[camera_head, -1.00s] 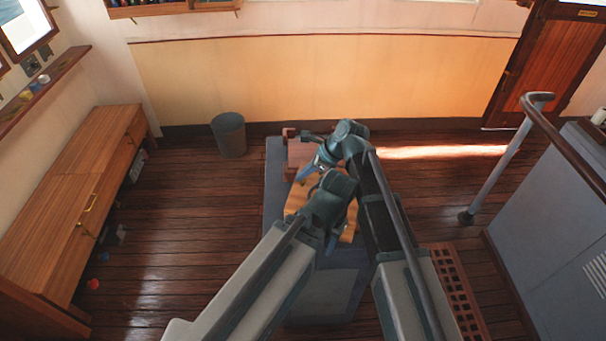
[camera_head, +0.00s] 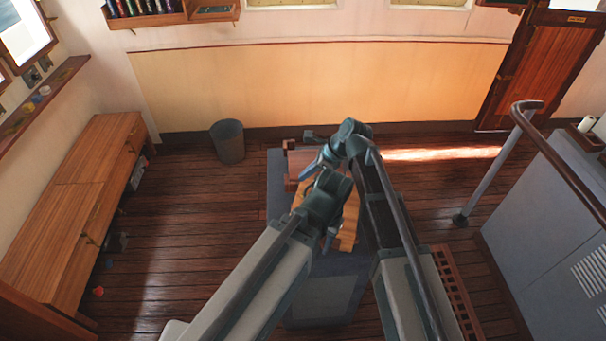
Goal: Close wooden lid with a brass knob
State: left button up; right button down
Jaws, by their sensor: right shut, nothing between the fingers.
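A reddish-brown wooden piece (camera_head: 293,163) stands at the far end of a grey-blue cabinet top (camera_head: 276,190). A lighter wooden board or panel (camera_head: 349,226) lies nearer on the same top, largely covered by my arms. I cannot tell which of these is the lid, and no brass knob can be made out. My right gripper (camera_head: 308,173) is shut and empty, close beside the reddish-brown piece; contact cannot be judged. My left gripper (camera_head: 331,238) is mostly hidden below its wrist, over the lighter wood; its jaws cannot be made out.
A grey bin (camera_head: 228,142) stands on the floor behind and left. A long wooden cabinet (camera_head: 75,190) lines the left wall. A grey console (camera_head: 550,210) with a handrail (camera_head: 560,150) is at right. Dark plank floor (camera_head: 195,235) is mostly open at left.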

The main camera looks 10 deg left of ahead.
notch_tip(320, 180, up, 7)
jog(key=p, duration=0.5)
jog(key=shift+d+p, duration=0.25)
jog(key=shift+p, duration=0.15)
jog(key=shift+s, duration=0.1)
jog(key=s+d+f+n+h, duration=0.1)
jog(key=s+d+n+h, duration=0.1)
jog(key=s+d+n, duration=0.6)
jog(key=s+d+f+n+h, duration=0.1)
jog(key=d+f+n+h, duration=0.2)
jog(key=d, duration=0.9)
jog(key=s+d+n+h, duration=0.2)
jog(key=s+d+n, duration=0.4)
jog(key=d, duration=0.4)
jog(key=s+a+f+n+b, duration=0.1)
jog(key=a+f+b, duration=0.2)
jog(key=f+b, duration=0.4)
jog(key=s+a+f+n+b, duration=0.2)
jog(key=a+f+b, duration=0.2)
jog(key=f+b, duration=0.2)
jog(key=s+a+f+n+h+b, duration=0.1)
jog(key=a+f+n+b, duration=0.1)
jog(key=a+f+b, duration=0.2)
notch_tip(320, 180, down, 4)
jog(key=b, duration=0.4)
jog(key=shift+s+r+g, duration=0.15)
jog(key=shift+g, duration=0.25)
